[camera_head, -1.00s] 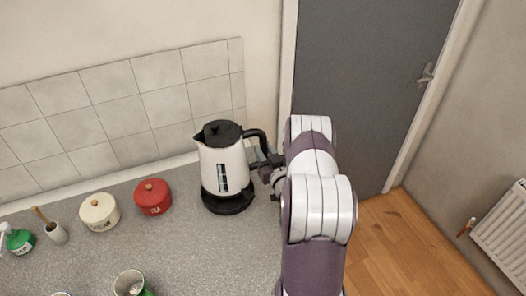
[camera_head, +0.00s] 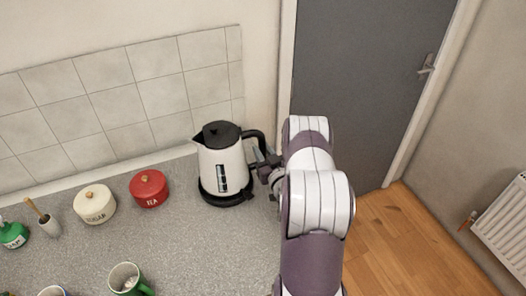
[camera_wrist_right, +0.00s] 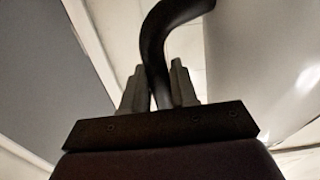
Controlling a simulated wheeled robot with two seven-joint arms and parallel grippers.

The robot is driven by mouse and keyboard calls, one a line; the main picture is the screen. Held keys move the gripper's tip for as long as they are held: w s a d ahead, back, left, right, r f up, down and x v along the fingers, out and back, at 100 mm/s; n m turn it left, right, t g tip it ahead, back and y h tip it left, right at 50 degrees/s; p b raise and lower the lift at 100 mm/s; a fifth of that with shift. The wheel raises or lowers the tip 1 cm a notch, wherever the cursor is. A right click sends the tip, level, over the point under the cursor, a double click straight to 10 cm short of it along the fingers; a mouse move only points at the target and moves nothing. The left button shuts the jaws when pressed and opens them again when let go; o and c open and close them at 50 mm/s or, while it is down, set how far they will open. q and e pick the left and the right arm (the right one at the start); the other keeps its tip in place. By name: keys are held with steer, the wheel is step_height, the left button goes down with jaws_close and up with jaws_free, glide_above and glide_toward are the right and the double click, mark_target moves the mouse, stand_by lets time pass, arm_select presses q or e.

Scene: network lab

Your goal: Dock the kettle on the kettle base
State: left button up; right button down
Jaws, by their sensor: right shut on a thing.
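The white kettle (camera_head: 223,168) with a black lid is upright over the round black kettle base (camera_head: 228,200) on the worktop. Its bottom appears to sit on the base, but I cannot tell whether it is fully seated. The base's rim shows around the kettle's bottom. My right gripper (camera_head: 262,164) is at the kettle's right side, shut on its black handle. In the right wrist view the two fingers (camera_wrist_right: 160,90) close around the curved handle (camera_wrist_right: 155,40). My left gripper is not in view.
A green mug (camera_head: 126,280) is at the front. A tiled wall (camera_head: 150,95) is behind. Worktop (camera_head: 215,250) before the kettle is clear.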

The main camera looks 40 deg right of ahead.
steer(key=shift+r, duration=0.15)
stand_by(0.8)
steer(key=shift+f+b, duration=0.65)
steer(key=shift+b, duration=0.2)
steer(key=c, duration=1.2)
jaws_free()
steer(key=shift+o, duration=0.2)
steer(key=shift+s+a+f, duration=0.1)
steer(key=shift+s+f, duration=0.05)
steer(key=shift+f, duration=0.05)
steer(key=p+v, duration=0.2)
steer(key=v, duration=0.9)
